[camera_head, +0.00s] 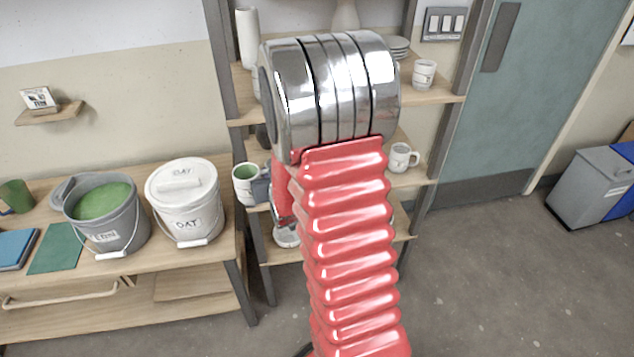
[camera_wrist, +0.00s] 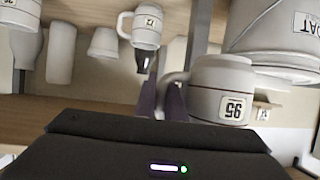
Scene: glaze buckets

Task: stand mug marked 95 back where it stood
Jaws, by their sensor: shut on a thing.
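The mug marked 95 (camera_wrist: 222,92) is white with a dark line round it. Its label reads upside down in the wrist view, at the right of the fingers. In the head view a white mug with green inside (camera_head: 243,187) is held at the left of my arm, between the oat bucket and the shelf unit; it seems to be the same mug. My gripper (camera_wrist: 163,100) is shut on its handle; in the head view the gripper (camera_head: 262,188) is partly hidden by my arm. The mug looks upright in the head view, apart from the bench.
A lidded bucket marked OAT (camera_head: 185,212) and a bucket of green glaze (camera_head: 108,222) stand on the bench. Another mug (camera_head: 401,158) stands on the shelf unit's middle shelf, a cup (camera_head: 424,74) above it. My arm hides the middle of the shelves. Open floor lies at right.

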